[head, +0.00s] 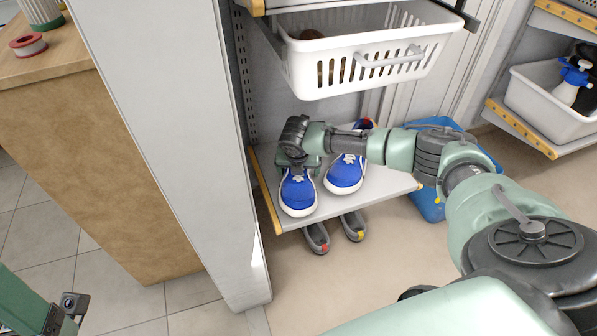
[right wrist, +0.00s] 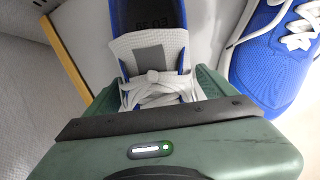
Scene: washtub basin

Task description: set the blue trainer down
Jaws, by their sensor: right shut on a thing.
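A blue trainer (head: 298,193) with a white sole and white laces is at the left front of the grey shelf, toe toward the front edge. My right gripper (head: 298,163) is over it from above, shut on its upper. In the right wrist view the trainer's tongue and laces (right wrist: 158,90) show between the fingers, and its toe is hidden by the gripper. It looks level and at shelf height; I cannot tell whether its sole touches. The matching trainer (head: 344,175) stands just right of it, also in the right wrist view (right wrist: 268,50).
The low shelf (head: 386,188) has bare room right of the trainers. A white basket (head: 370,55) hangs above. Grey shoes (head: 317,238) lie underneath. A white side panel (head: 165,130) stands close on the left. A blue bin (head: 428,205) is behind my right arm.

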